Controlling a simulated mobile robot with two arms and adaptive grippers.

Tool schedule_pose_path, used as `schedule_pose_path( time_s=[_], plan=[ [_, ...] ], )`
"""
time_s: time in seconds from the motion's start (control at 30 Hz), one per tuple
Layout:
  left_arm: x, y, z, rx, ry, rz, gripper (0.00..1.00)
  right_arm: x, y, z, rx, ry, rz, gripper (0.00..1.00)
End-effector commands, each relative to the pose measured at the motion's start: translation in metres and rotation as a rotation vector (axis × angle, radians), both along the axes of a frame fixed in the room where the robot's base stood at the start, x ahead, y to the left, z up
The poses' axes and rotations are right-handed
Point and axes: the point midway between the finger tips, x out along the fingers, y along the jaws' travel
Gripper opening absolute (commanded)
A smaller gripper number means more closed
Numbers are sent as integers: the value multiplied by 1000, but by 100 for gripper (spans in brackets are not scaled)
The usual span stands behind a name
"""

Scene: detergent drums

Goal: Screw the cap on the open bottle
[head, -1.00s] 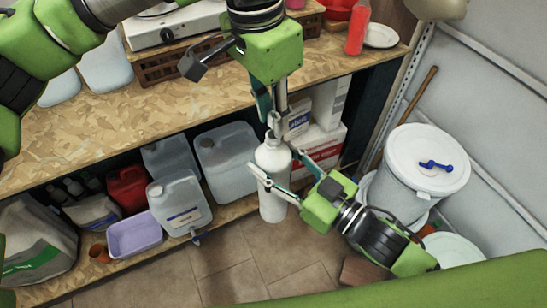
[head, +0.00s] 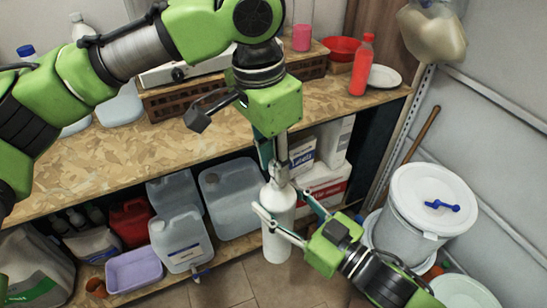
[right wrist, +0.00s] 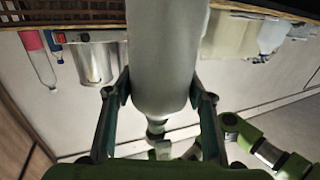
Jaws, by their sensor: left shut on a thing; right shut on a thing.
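A white bottle (head: 277,235) stands upright in front of the shelf in the head view. My right gripper (head: 281,208) is shut around its upper body from the front right. In the right wrist view the pale bottle (right wrist: 163,60) fills the middle between the two fingers, its narrow neck pointing down the picture. My left gripper (head: 279,168) points straight down over the bottle's top, fingers shut at the neck. The cap is mostly hidden between those fingers, and I cannot tell whether it sits on the thread.
A wooden bench (head: 110,160) runs behind, with a red bottle (head: 362,68) and white plate (head: 384,77) on it. Canisters (head: 228,198) and a lilac tub (head: 134,270) are on the lower shelf. A white lidded bucket (head: 415,222) stands close right of my right arm.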

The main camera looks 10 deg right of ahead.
Motion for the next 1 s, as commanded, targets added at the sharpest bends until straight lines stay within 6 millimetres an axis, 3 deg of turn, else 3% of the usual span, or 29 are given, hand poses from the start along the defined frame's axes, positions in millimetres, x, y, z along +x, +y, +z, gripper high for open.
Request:
schedule_pose_path(
  time_s=[0.2,1.0],
  plan=[
    [0,0,-12,-1,-1,-1,17,0,1,4,4,-8,2,0],
    [0,0,-17,0,1,-1,17,0,1,4,4,-8,2,0]
  ],
)
